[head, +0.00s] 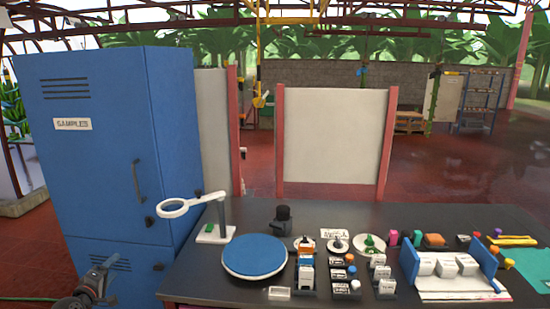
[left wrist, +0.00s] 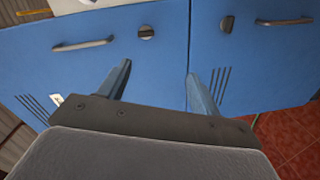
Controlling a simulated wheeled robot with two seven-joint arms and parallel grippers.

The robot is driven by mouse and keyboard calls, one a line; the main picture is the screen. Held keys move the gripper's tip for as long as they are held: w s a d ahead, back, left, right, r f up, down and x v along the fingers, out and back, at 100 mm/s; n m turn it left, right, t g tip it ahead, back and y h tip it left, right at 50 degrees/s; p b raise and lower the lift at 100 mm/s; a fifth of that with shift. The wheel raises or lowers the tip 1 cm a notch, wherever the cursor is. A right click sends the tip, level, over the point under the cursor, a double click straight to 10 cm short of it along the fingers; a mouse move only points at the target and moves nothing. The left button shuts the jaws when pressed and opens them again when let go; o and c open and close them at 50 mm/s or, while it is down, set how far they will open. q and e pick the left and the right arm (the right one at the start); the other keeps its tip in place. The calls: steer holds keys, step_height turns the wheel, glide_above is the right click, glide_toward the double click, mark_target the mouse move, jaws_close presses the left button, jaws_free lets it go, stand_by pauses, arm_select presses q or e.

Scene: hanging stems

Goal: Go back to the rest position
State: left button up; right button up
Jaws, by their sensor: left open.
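My left gripper (head: 103,271) shows at the lower left of the head view, in front of the lower part of the blue cabinet (head: 95,180). In the left wrist view the gripper (left wrist: 158,75) has its two fingers spread apart with nothing between them. The blue cabinet doors (left wrist: 155,75) with their handles and dark knobs lie beyond the fingers. I cannot tell the exact gap between the fingers and the cabinet. My right gripper is in neither view.
A dark table (head: 215,285) stands to the right of the cabinet. It bears a white ring lamp (head: 173,208), a blue round turntable (head: 254,256), several small boxes, and blue bookends (head: 409,262) holding white boxes. Red floor (head: 430,165) lies open behind.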

arm_select(q)
steer(key=s+d+f+m+g+y, duration=0.1)
steer(key=s+d+f+m+g, duration=0.3)
steer(key=f, duration=0.8)
steer(key=s+d+f+m+g, duration=0.2)
steer(key=d+f+m, duration=0.25)
steer(key=f, duration=0.75)
steer(key=s+d+f+m+g+y, duration=0.1)
steer(key=s+d+f+m+g, duration=0.3)
steer(key=f, duration=0.7)
steer(key=s+d+f+m+g, duration=0.1)
steer(key=s+d+f+g, duration=0.1)
steer(key=s+d+f, duration=0.7)
steer(key=s+d+f+m+g, duration=0.1)
steer(key=s+d+f+m, duration=0.1)
steer(key=s+d+f, duration=0.65)
steer(key=s+d+f+g, duration=0.1)
steer(key=s+d+f, duration=0.1)
steer(key=s, duration=0.9)
steer(key=s+d+f+g+h, duration=0.1)
steer(key=s+f, duration=0.4)
steer(key=s, duration=0.6)
steer(key=shift+d, duration=0.8)
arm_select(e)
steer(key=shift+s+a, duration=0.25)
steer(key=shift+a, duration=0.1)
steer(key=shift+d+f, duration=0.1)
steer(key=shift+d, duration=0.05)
